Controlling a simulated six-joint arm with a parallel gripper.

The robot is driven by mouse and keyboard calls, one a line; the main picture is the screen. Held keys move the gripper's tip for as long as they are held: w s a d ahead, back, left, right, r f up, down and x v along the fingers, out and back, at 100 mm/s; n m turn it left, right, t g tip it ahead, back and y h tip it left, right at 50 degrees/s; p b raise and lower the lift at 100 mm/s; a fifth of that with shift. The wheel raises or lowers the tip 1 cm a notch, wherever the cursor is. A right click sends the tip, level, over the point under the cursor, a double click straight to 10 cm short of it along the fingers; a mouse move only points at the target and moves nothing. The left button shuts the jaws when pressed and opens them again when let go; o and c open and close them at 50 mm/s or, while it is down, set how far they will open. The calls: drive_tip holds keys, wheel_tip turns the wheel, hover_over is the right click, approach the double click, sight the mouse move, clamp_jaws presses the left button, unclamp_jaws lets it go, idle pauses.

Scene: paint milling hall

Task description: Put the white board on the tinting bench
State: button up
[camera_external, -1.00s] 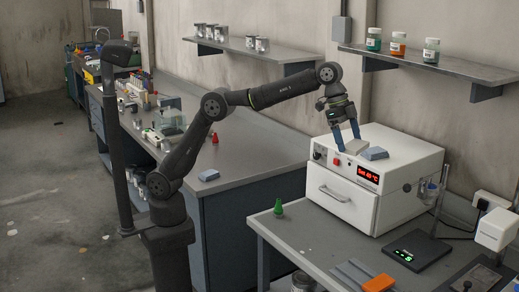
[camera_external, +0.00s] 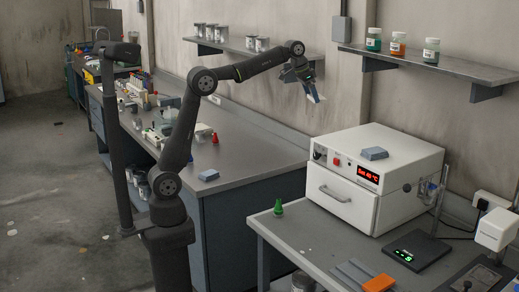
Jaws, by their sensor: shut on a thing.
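The white board (camera_external: 317,97) is a small pale piece held up in the air, partly hidden by the fingers. My gripper (camera_external: 312,90) is shut on it, above and behind the white oven, near the wall and apart from every surface. Two benches show: a long grey bench (camera_external: 245,150) at the middle left and a nearer bench (camera_external: 300,232) carrying the oven. I cannot tell from any label which is the tinting bench.
The white oven (camera_external: 348,200) has a grey-blue block (camera_external: 374,153) on top. A similar block (camera_external: 208,174), a red cone (camera_external: 215,138) and other items stand on the long bench; its right part is clear. Wall shelves (camera_external: 430,62) with jars flank my gripper.

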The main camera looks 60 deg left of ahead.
drive_tip(key=s+a+n+y, duration=0.1)
drive_tip(key=a+n, duration=0.1)
drive_tip(key=a, duration=0.9)
drive_tip(key=s+a+n+y, duration=0.1)
drive_tip(key=s+a+n, duration=0.1)
drive_tip(key=a, duration=0.9)
drive_tip(key=n+y, duration=0.1)
drive_tip(key=n, duration=0.4)
hover_over(230, 159)
drive_tip(key=s, duration=0.1)
drive_tip(key=f, duration=3.8)
drive_tip(key=shift+s+d+f, duration=0.1)
drive_tip(key=shift+d+f, duration=0.05)
drive_tip(key=shift+d, duration=0.2)
drive_tip(key=shift+f, duration=2)
drive_tip(key=shift+f, duration=0.1)
drive_tip(key=o, duration=0.6)
drive_tip(key=shift+o, duration=0.6)
